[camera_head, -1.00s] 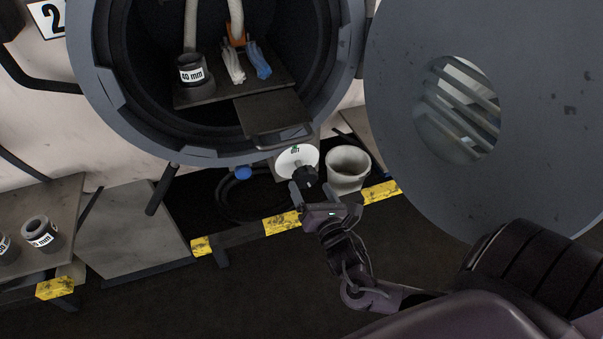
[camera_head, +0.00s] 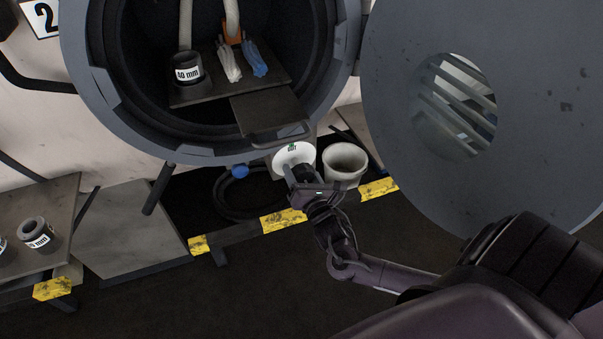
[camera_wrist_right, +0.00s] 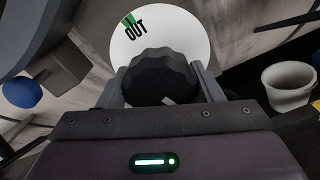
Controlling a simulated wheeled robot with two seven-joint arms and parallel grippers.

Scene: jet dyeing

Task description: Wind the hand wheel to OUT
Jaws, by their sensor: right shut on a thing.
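The hand wheel (camera_wrist_right: 160,78) is a black, lobed knob in front of a white round dial (camera_wrist_right: 187,30). The dial carries the word OUT and a green mark at its upper left in the right wrist view. In the head view the dial (camera_head: 293,154) sits below the round vessel opening, and the hand wheel (camera_head: 303,171) is partly hidden by my gripper. My right gripper (camera_head: 299,180) is shut on the hand wheel, with one finger on each side of it; this also shows in the right wrist view (camera_wrist_right: 162,88). My left gripper is not in view.
The open vessel (camera_head: 90,110) holds a shelf with a tray (camera_head: 270,112) jutting out above the dial. A large round door (camera_head: 540,110) hangs open at right. A white bucket (camera_head: 345,165) stands right of the dial. A blue knob (camera_head: 240,171) is left.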

